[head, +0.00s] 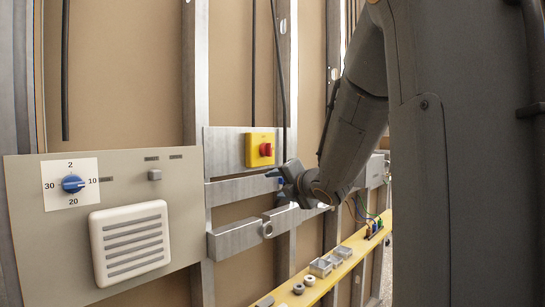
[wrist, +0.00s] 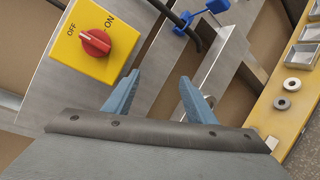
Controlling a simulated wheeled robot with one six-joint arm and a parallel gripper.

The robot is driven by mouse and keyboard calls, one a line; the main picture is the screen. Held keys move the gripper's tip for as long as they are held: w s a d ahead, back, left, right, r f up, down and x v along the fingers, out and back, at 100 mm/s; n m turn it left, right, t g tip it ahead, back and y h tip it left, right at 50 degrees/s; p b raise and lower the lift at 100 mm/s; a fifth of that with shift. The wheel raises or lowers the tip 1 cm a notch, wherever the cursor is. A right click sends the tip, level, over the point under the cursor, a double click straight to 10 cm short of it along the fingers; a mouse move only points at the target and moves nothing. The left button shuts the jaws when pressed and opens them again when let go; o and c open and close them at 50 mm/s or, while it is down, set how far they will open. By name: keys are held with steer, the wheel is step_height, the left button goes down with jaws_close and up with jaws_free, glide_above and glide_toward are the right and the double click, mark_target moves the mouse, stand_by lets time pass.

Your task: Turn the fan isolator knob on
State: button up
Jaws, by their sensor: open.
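The fan isolator is a yellow box with a red knob on a metal rail, in the head view (head: 265,150) and at the upper left of the wrist view (wrist: 95,43). The wrist view shows OFF and ON labels, and the knob's white mark points towards OFF. My gripper (head: 282,176) is below and right of the box in the head view. In the wrist view its two blue fingers (wrist: 160,77) are open and apart, with nothing between them. The left finger is near the box's lower right corner, and the knob lies outside the fingers.
A grey panel (head: 40,255) at left carries a blue dial (head: 73,184) and a white louvred vent (head: 131,243). Below my gripper, a yellow ledge (head: 332,272) holds small metal boxes (head: 320,267) and round grommets (head: 298,288). A dark cable with blue clips (wrist: 181,23) runs right of the isolator.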

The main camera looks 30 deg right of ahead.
mark_target(271, 148)
steer(key=s+d+r+n+t+y, duration=0.1)
steer(key=s+r+n+y, duration=0.15)
steer(key=r+n, duration=0.4)
steer(key=s+d+r+n+y, duration=0.1)
steer(key=r+n+y, duration=0.3)
steer(key=n, duration=0.6)
steer(key=p+x, duration=0.2)
steer(key=x, duration=0.5)
steer(key=shift+w+d, duration=0.1)
steer(key=shift+d, duration=0.1)
steer(key=c, duration=1)
